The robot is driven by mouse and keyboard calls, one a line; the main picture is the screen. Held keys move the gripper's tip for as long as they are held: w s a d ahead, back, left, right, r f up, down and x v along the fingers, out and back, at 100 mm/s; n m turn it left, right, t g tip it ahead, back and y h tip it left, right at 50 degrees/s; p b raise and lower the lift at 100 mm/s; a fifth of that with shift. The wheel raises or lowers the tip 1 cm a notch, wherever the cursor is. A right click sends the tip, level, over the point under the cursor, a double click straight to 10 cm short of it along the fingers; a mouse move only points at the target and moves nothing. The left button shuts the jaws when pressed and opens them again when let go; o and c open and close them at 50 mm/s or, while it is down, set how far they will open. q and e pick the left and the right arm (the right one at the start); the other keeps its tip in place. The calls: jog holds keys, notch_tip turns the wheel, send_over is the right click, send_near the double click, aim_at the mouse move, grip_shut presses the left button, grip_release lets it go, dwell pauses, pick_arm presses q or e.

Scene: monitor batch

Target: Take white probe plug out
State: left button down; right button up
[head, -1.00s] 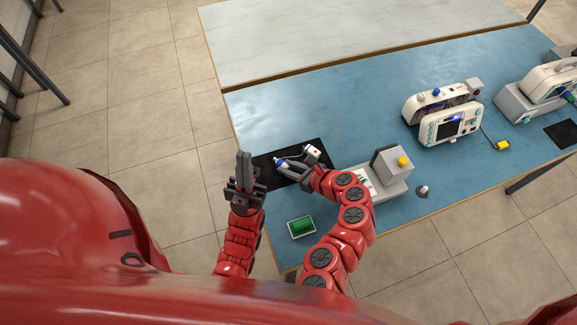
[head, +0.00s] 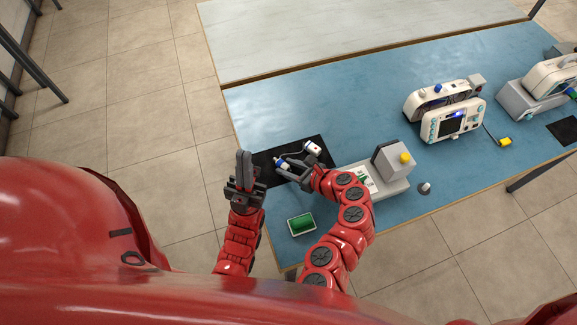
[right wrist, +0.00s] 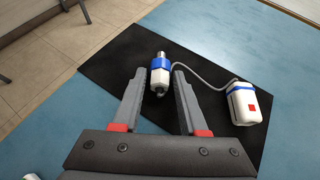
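The white probe plug (right wrist: 160,77) has a blue band and a metal tip. A grey cable joins it to a small white block (right wrist: 247,104) with a blue band and a red square. Both are over the black mat (right wrist: 110,62). The plug also shows in the head view (head: 281,163), partly hidden by my right gripper. My right gripper (right wrist: 160,72) is open, with its fingers on either side of the plug's lower end; a gap shows on both sides. My left gripper (head: 244,157) points upward at the mat's left edge, its fingers close together; nothing shows in it.
A green pad in a tray (head: 301,224) lies near the front edge. White monitors (head: 453,112) stand further right. The blue table's (head: 320,105) back middle is clear.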

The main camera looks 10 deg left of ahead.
jog(key=shift+o, duration=1.1)
jog(key=b+v, duration=0.1)
jog(key=v, duration=1)
jog(key=shift+s+d+r+b, duration=0.1)
jog(key=shift+d+b, duration=0.2)
jog(key=shift+b, duration=0.05)
jog(key=p+v, duration=0.5)
jog(key=p, duration=0.6)
jog(key=shift+s+d+r, duration=0.2)
jog(key=shift+d, duration=0.05)
